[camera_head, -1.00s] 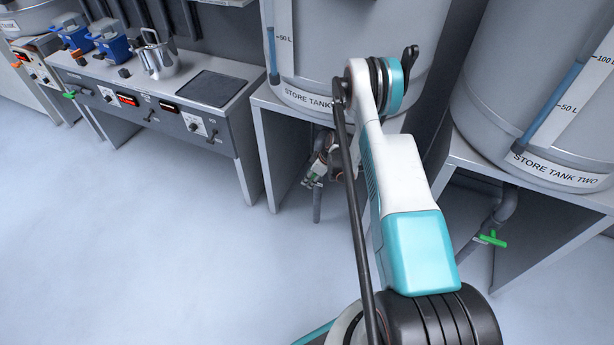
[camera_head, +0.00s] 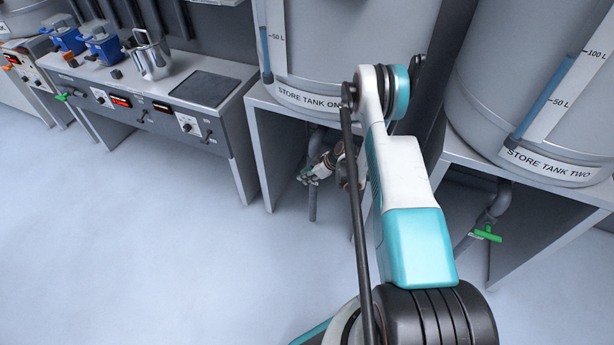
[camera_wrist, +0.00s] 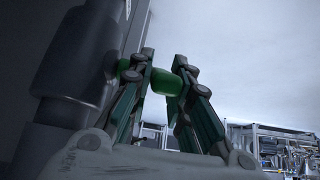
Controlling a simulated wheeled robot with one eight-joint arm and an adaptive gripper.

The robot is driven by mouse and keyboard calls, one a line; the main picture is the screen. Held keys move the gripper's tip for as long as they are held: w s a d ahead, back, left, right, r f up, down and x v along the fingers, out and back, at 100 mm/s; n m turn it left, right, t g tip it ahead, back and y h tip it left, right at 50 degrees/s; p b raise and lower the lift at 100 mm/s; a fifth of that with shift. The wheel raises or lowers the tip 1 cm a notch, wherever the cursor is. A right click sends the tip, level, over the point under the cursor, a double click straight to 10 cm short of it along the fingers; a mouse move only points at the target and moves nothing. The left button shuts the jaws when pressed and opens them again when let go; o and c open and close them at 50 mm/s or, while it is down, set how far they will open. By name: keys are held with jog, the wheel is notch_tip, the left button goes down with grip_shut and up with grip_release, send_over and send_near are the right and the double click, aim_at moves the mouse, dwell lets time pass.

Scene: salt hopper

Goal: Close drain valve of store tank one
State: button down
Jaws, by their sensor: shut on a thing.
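Store tank one (camera_head: 335,45) stands at the back centre on a grey stand, its label partly hidden by my arm. Its drain pipe (camera_head: 312,205) comes down beneath the stand. My gripper (camera_head: 306,178) is low beside that pipe, small in the head view. In the wrist view the green drain valve handle (camera_wrist: 163,82) lies between the fingertips of my gripper (camera_wrist: 166,78), which is shut on it. The handle sticks out to the right from the dark pipe (camera_wrist: 75,65). The handle's angle to the pipe is hard to tell.
Store tank two (camera_head: 550,60) stands at the right, with its own green drain handle (camera_head: 488,236) below. The legs of the tank stand (camera_head: 262,160) flank the space around my gripper. A control bench (camera_head: 150,110) with a metal jug (camera_head: 152,58) is at the left. The floor in front is clear.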

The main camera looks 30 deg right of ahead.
jog(key=c, duration=1.5)
grip_release()
jog(key=v, duration=1.2)
